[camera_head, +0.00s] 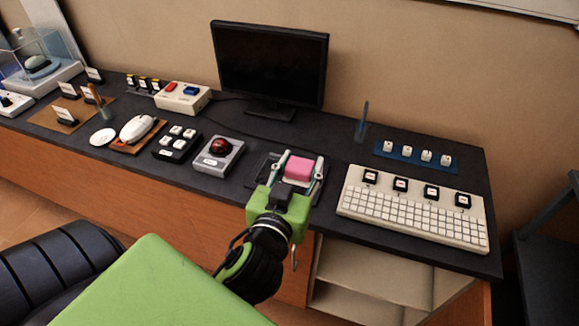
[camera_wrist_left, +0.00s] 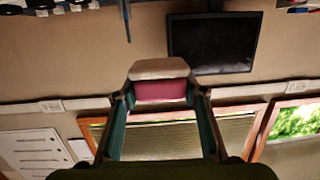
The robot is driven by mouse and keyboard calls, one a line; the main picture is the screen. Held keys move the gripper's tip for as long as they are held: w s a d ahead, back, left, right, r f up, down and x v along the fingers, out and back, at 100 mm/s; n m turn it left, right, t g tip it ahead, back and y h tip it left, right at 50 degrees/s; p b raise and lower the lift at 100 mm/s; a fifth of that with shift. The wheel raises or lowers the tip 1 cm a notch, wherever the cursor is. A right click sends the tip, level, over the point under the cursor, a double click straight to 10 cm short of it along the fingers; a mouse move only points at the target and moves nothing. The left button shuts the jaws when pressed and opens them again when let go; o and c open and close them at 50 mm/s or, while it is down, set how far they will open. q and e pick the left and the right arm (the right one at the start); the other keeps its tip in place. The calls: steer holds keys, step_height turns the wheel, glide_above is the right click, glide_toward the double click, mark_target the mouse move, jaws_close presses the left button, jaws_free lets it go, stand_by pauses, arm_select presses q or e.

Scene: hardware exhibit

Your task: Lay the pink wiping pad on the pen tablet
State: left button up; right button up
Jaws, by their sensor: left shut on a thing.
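The pink wiping pad (camera_head: 299,168) is held between the two fingertips of my left gripper (camera_head: 297,169). In the left wrist view, the pad (camera_wrist_left: 162,91) shows pink with a pale layer, gripped between the fingers. The dark pen tablet (camera_head: 259,168) lies on the desk behind and under the gripper, which hides much of it. The pad appears over the tablet in the head view; the gap between them cannot be told. My right gripper is not in view.
A grey trackball (camera_head: 218,157) stands left of the tablet, and a white keyboard (camera_head: 413,216) stands to the right. A monitor (camera_head: 270,65) is behind. An upright blue pen (camera_head: 362,120) and a blue strip with white keycaps (camera_head: 405,157) are at the back right.

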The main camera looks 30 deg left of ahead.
arm_select(q)
steer(key=w+a+f, duration=0.8)
steer(key=shift+w+a+f+p, duration=0.1)
steer(key=shift+w+f+p, duration=0.1)
steer(key=shift+f+p, duration=0.2)
steer(key=f, duration=0.3)
steer(key=shift+w+a, duration=0.15)
steer(key=shift+a, duration=0.1)
steer(key=shift+f, duration=0.3)
steer(key=shift+f+b, duration=0.15)
steer(key=shift+b, duration=0.15)
steer(key=o, duration=1.2)
steer(key=shift+c, duration=0.2)
